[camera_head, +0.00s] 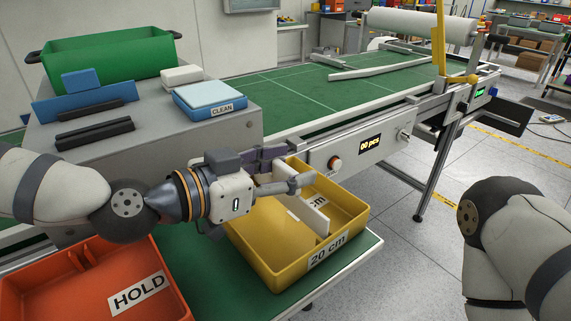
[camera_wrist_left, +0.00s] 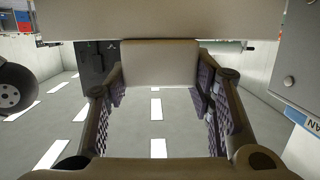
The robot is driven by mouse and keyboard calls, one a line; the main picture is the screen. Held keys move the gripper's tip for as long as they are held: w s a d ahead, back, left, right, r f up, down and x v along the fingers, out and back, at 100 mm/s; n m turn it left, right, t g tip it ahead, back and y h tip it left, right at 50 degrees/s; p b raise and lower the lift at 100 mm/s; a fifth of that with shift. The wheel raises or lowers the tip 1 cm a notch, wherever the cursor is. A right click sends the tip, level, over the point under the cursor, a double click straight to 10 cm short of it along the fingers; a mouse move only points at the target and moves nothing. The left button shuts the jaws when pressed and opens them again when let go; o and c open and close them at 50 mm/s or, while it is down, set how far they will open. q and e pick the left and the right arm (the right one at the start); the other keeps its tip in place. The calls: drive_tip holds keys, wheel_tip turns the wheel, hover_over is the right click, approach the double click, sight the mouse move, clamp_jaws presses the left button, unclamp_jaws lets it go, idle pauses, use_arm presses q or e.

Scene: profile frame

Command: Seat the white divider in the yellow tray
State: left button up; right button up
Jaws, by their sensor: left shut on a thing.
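The yellow tray (camera_head: 258,262), labelled 20 cm, sits at the corner of the green bench, open side up. The white divider (camera_head: 316,221) is a thin upright plate standing within the tray's outline, running from the back toward the front wall. My left gripper (camera_head: 285,168) is shut on the divider near its far end, over the tray's back part. It hides some of the divider and the back rim. I cannot tell whether the divider's lower edge is in a slot. In the left wrist view, the fingers (camera_wrist_left: 160,100) flank a pale surface. My right gripper is out of view.
An orange HOLD tray (camera_head: 85,283) stands at the front left. A grey cabinet (camera_head: 190,135) at the back left carries a green bin (camera_head: 110,57) and a CLEAN box (camera_head: 211,98). The conveyor (camera_head: 300,92) runs just behind the yellow tray. Open floor lies to the right.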

use_arm(q)
drive_tip(key=shift+f+b, duration=0.45)
drive_tip(key=shift+f, duration=0.95)
drive_tip(key=o, duration=1.2)
drive_tip(key=shift+o, duration=0.2)
drive_tip(key=shift+r, duration=0.1)
wheel_tip(320, 180, up, 10)
